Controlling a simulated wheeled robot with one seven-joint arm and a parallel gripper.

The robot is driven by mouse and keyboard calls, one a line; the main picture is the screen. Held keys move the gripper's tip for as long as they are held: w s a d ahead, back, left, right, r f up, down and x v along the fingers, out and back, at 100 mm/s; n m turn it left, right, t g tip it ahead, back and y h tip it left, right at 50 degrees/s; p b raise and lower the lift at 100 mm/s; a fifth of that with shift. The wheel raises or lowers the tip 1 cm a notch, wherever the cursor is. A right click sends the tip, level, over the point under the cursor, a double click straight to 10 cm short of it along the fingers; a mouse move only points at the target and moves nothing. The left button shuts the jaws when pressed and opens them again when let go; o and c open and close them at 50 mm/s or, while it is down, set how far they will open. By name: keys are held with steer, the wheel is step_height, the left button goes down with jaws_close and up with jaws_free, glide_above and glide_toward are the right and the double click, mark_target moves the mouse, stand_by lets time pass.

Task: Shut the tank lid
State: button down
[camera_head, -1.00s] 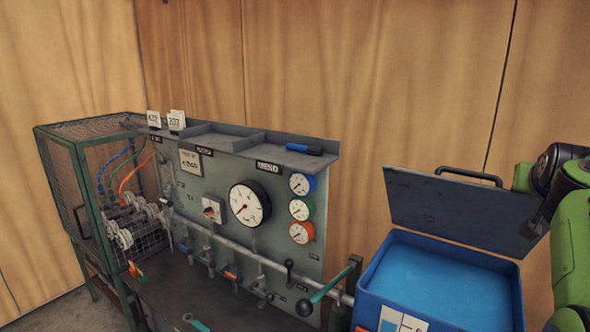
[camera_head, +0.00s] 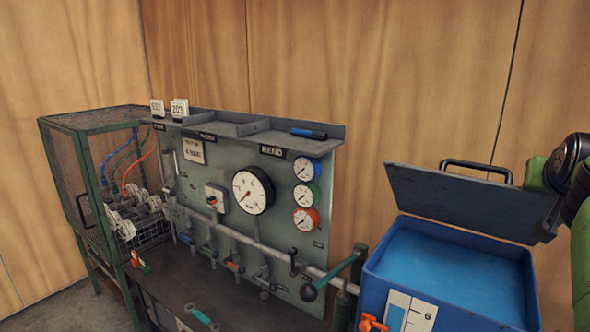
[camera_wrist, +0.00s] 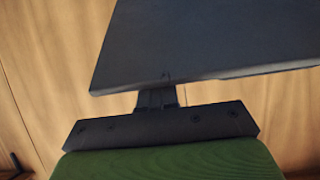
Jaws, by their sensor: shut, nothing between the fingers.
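The tank (camera_head: 380,292) is a blue box at the lower right of the head view, open at the top, with light blue inside. Its dark lid (camera_head: 455,203) stands raised at the back, tilted, with a black handle (camera_head: 476,168) showing above its upper edge. My gripper (camera_head: 546,226) is at the lid's right side, partly hidden by the lid. In the wrist view my gripper (camera_wrist: 157,98) is shut, with its tips at the edge of the dark lid (camera_wrist: 205,45). Whether they touch it I cannot tell.
A panel (camera_head: 225,165) with gauges, valves and pipes stands left of the tank. A green-handled lever (camera_head: 335,272) is close to the tank's left side. A wire mesh cage (camera_head: 75,170) is at the far left. A wooden wall (camera_head: 400,70) is behind.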

mark_target(539, 209)
steer(key=shift+s+a+f+b, duration=0.45)
steer(key=shift+s+f+b, duration=0.15)
steer(key=shift+f+b, duration=0.35)
steer(key=shift+s+a+f+b, duration=0.45)
steer(key=shift+s+f+b, duration=0.2)
steer(key=shift+b, duration=0.5)
steer(key=shift+a, duration=0.1)
steer(key=f+b, duration=0.1)
steer(key=s+a+f+b, duration=0.1)
steer(key=b, duration=0.1)
steer(key=s+f+b, duration=0.1)
steer(key=shift+s+a+f, duration=0.15)
steer(key=shift+a+f, duration=0.15)
steer(key=shift+b, duration=0.3)
